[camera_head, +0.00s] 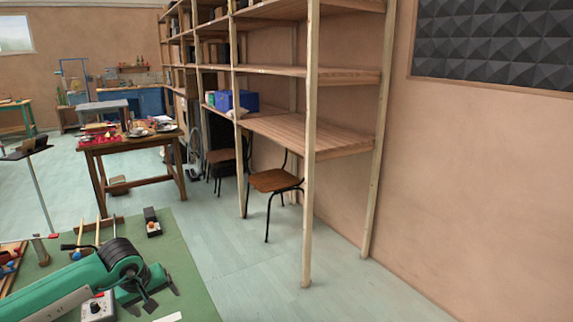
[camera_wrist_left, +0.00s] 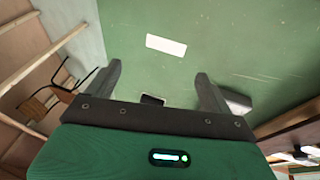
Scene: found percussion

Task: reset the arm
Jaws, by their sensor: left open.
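My left arm comes in green from the lower left in the head view. Its gripper (camera_head: 158,302) points right and down over the green-topped table (camera_head: 187,265), with its dark fingers spread apart. In the left wrist view the two fingers (camera_wrist_left: 158,80) stand wide apart with nothing held between them. Beyond them lies a flat white card (camera_wrist_left: 166,45) on the green surface. The card also shows at the bottom edge of the head view (camera_head: 168,317). My right gripper is in neither view.
A small box with a knob (camera_head: 98,307) sits close beside the gripper. A black device (camera_head: 152,222) and a wooden mallet rack (camera_head: 97,225) stand farther back. A crate (camera_head: 12,262) is at left. A wooden shelf unit (camera_head: 310,140) and chair (camera_head: 275,180) stand beyond clear floor.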

